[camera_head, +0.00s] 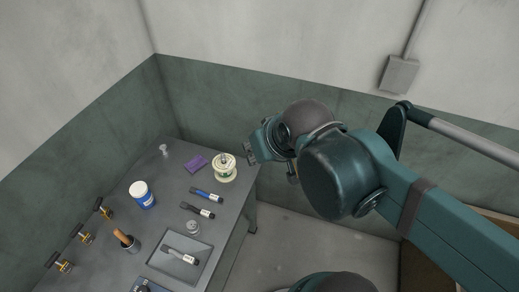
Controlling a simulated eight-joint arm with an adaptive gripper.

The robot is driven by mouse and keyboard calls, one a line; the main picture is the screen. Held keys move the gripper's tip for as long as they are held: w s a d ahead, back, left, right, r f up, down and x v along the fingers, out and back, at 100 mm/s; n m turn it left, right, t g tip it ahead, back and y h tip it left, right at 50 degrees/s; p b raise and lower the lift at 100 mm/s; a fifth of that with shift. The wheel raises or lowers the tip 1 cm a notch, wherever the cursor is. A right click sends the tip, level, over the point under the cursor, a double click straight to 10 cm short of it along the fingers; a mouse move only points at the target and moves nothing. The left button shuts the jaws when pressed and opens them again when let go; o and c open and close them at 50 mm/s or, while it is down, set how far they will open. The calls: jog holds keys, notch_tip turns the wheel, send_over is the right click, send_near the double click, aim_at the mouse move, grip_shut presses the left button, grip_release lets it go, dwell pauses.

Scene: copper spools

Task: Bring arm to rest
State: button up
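My arm reaches in from the right side of the picture, bent, with its wrist raised in front of the back wall. My gripper (249,152) is at the left end of the wrist, by the right edge of the grey table (222,222). Its fingers are small and mostly turned away, so I cannot see whether they are apart. A pale spool-like thing (223,170) stands on the table just left of the gripper, apart from it in the picture.
The table holds a purple cloth (195,164), a white and blue jar (142,194), markers (206,195), a tray (160,263) and a cup with a brush (127,241). Brass-coloured clamps (84,237) line the left edge. Bare floor (290,245) lies right of the table.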

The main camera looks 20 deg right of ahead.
jog(key=shift+f+b, duration=1.65)
